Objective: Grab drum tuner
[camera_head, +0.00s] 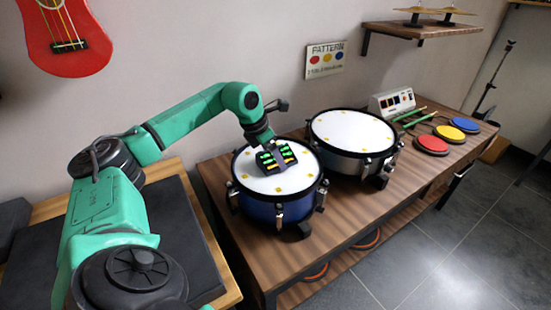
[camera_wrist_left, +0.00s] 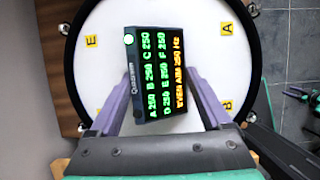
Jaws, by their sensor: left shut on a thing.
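The drum tuner (camera_head: 277,157) is a dark box with a lit green and orange display over the blue drum's white head (camera_head: 255,181). In the left wrist view the tuner (camera_wrist_left: 158,73) shows its readout, with rows of letters and numbers and "EVEN AIM 250 Hz". My left gripper (camera_head: 268,142) reaches down to the tuner from above. Its two fingers (camera_wrist_left: 164,95) lie on either side of the tuner and are shut on it. I cannot tell whether the tuner touches the drum head. My right gripper is not in view.
A silver drum (camera_head: 351,131) stands right of the blue drum on the wooden table (camera_head: 350,206). Red (camera_head: 431,145), yellow (camera_head: 449,134) and blue (camera_head: 465,125) pads, green sticks (camera_head: 414,120) and a white box (camera_head: 392,102) lie further right. A pattern sign (camera_head: 325,60) hangs on the wall.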

